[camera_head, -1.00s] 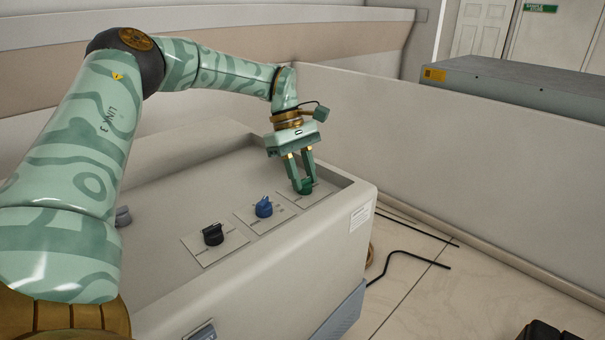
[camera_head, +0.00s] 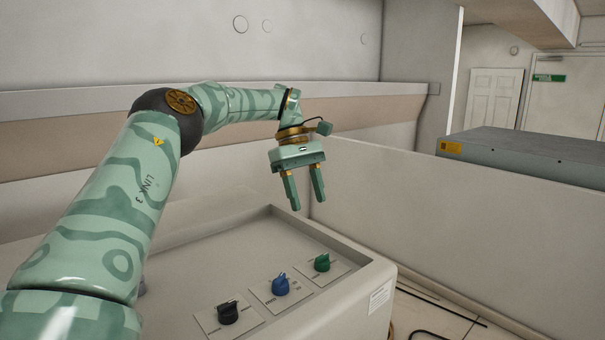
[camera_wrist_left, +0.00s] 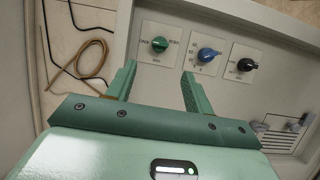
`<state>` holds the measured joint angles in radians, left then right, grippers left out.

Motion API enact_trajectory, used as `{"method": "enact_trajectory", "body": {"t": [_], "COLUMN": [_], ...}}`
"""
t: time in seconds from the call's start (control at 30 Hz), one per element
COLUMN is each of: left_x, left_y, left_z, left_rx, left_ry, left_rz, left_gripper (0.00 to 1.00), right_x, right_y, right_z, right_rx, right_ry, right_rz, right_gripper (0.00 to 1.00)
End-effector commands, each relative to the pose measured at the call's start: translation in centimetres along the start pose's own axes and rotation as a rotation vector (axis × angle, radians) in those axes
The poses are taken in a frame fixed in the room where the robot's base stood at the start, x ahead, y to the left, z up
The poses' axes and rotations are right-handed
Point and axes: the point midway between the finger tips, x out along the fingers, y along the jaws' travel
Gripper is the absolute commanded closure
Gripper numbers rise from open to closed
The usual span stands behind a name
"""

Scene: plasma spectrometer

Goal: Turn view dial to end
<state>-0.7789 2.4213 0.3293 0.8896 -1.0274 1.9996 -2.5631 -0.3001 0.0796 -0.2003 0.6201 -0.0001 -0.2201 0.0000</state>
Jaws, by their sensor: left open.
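Three dials sit on small label plates on top of the pale instrument: a green dial (camera_head: 321,262), a blue dial (camera_head: 280,284) and a black dial (camera_head: 228,313). The label print is too small to read, so I cannot tell which one is the view dial. My left gripper (camera_head: 308,206) is open and empty, raised above the instrument top and apart from the dials. In the left wrist view, the green dial (camera_wrist_left: 159,44) shows beyond the gap between the open fingers (camera_wrist_left: 159,70), with the blue dial (camera_wrist_left: 208,55) and black dial (camera_wrist_left: 246,65) to its right.
The instrument top (camera_head: 215,255) has a raised rim around it. A pale partition (camera_head: 430,210) stands behind and to the right, with a grey box (camera_head: 525,150) beyond it. Black and tan cables (camera_wrist_left: 88,60) lie on the floor beside the instrument.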

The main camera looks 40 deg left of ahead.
Motion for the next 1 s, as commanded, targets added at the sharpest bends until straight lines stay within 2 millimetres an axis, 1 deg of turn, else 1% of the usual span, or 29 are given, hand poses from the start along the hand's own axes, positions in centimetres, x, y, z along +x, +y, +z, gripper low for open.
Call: {"method": "enact_trajectory", "body": {"t": [0.03,0.1,0.23,0.37,1.0], "left_x": [-1.4,-2.6,-3.8,-4.1,-4.0], "left_y": [0.1,0.1,0.1,0.0,0.0], "left_z": [0.1,0.1,0.1,0.1,0.0], "left_rx": [-0.002,-0.003,-0.001,0.0,0.001], "left_ry": [0.003,0.002,0.001,0.0,-0.001], "left_rz": [0.001,0.001,0.0,-0.001,0.0], "left_gripper": [0.48,0.48,0.48,0.48,0.48], "right_x": [-0.8,-1.4,-2.0,-2.0,-2.0], "right_y": [0.0,0.1,0.1,0.1,0.1], "right_z": [-0.1,-0.2,-0.2,-0.2,-0.4], "right_rx": [0.0,0.0,0.0,0.0,0.001], "right_ry": [0.0,0.0,0.001,0.001,0.002], "right_rz": [0.0,0.0,0.0,0.0,0.0], "right_gripper": [0.64,0.64,0.64,0.64,0.64]}}
